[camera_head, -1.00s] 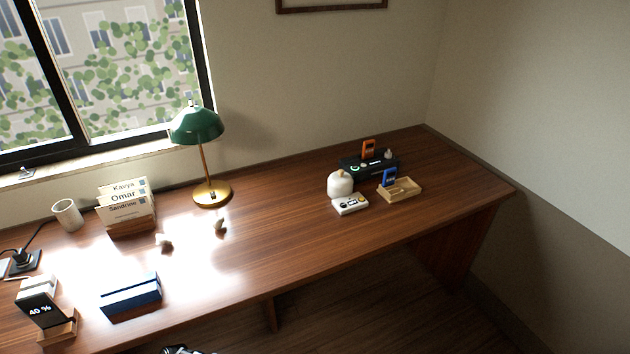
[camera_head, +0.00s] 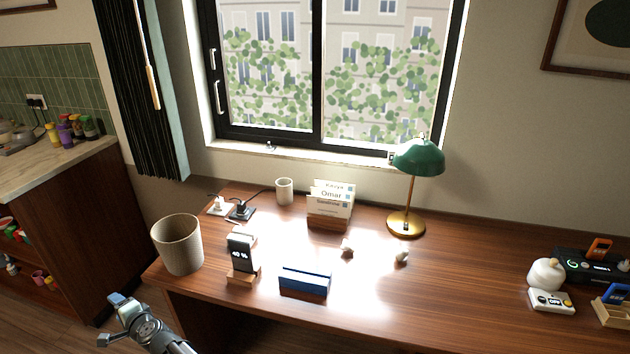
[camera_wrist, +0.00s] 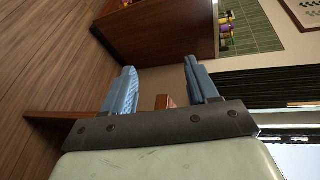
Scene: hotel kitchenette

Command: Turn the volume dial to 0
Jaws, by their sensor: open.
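A black device (camera_head: 577,263) with a green-lit ring and an orange cartridge (camera_head: 599,249) in its top stands at the right end of the desk in the head view. A pale knob shows at its right, partly cut by the picture edge. I cannot read any dial marking or tell which part is the volume dial. My gripper (camera_head: 111,319) is at the lower left, in front of the desk's left end and far from the device. In the wrist view my gripper (camera_wrist: 163,88) has its two blue fingers apart with nothing between them.
A white round pot (camera_head: 544,274), a small white button box (camera_head: 551,301) and a wooden tray (camera_head: 612,313) crowd the device's front.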

